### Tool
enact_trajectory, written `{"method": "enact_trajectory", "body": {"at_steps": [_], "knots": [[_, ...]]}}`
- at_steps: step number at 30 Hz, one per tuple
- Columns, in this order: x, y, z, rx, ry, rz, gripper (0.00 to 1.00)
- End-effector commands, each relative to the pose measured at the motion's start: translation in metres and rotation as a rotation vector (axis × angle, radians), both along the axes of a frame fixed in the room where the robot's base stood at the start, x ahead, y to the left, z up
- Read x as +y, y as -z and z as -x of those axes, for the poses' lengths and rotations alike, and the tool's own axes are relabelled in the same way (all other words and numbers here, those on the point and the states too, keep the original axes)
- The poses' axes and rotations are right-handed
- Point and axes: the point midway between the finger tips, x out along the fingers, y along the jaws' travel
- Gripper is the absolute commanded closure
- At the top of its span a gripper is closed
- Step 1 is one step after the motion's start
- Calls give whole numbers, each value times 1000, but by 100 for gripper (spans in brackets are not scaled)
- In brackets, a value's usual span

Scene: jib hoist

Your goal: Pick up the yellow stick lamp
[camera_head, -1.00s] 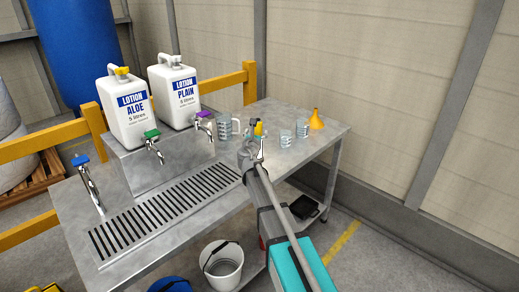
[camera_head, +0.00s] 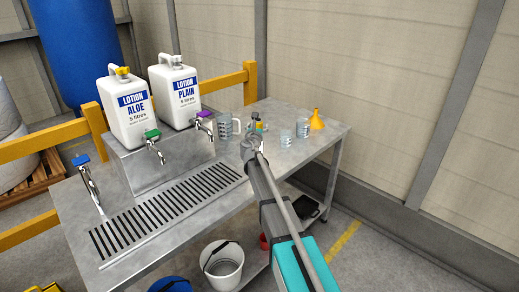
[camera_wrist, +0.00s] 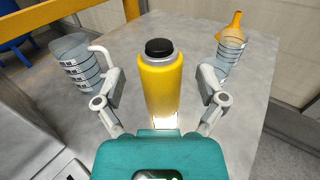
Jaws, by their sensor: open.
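The yellow stick lamp (camera_wrist: 160,85) stands upright on the grey metal bench, with a black cap on top and a bright glow at its lower end. In the wrist view it is between the two spread fingers of my gripper (camera_wrist: 162,88). A gap shows on each side, and no finger visibly touches it. In the head view my gripper (camera_head: 252,145) is at the bench's right part and hides most of the lamp.
A measuring jug (camera_head: 223,127) stands left of the lamp. Two clear beakers, one (camera_head: 286,138) nearer, and an orange funnel (camera_head: 317,121) stand to its right. Lotion bottles, one (camera_head: 180,95) marked plain, stand on a raised block at the left. A slotted drain (camera_head: 165,215) runs along the bench.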

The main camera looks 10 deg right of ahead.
Motion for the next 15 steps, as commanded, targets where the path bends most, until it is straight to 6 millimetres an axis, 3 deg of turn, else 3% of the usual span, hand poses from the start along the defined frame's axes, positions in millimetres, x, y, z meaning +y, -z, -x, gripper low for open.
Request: {"method": "enact_trajectory", "body": {"at_steps": [4,15], "knots": [[-3,0,-11,0,0,0,10],[-4,0,-11,0,0,0,10]]}}
